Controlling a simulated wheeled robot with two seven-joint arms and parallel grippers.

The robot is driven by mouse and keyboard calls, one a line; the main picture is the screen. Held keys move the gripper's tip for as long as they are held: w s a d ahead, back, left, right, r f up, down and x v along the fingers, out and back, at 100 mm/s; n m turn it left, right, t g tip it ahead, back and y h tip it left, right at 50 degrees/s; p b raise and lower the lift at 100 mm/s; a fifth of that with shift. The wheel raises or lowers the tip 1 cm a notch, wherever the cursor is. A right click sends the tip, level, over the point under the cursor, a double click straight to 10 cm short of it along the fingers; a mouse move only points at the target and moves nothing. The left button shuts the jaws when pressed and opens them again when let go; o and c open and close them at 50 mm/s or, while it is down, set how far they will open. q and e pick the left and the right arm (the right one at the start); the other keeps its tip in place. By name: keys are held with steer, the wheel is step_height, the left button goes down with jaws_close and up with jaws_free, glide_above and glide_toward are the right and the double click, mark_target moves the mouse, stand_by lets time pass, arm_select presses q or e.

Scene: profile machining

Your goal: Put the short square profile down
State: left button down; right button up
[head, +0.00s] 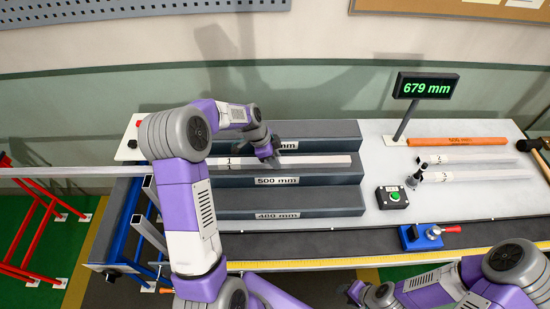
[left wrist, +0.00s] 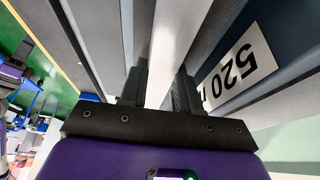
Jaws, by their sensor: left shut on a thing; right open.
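The short square profile (head: 315,160) is a pale bar marked "1". It lies lengthwise along the step above the "500 mm" label (head: 277,181). My left gripper (head: 268,152) is shut on it near its middle. In the left wrist view the profile (left wrist: 172,40) runs between the two fingers (left wrist: 160,90), beside the "520" label (left wrist: 240,72). Whether it rests fully on the step is hard to tell. My right gripper (head: 362,292) is low at the front edge, away from the profile, open and apparently empty.
Right of the stepped block (head: 330,200) are an orange bar (head: 458,141), two pale profiles (head: 475,158), a green button box (head: 393,197) and a blue clamp with a red handle (head: 422,237). A display (head: 425,86) reads 679 mm. A long bar (head: 60,172) extends left.

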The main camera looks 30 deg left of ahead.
arm_select(q)
steer(key=c, duration=0.8)
jaws_free()
steer(key=shift+r, duration=0.1)
steer(key=v, duration=1.2)
steer(key=shift+d, duration=0.1)
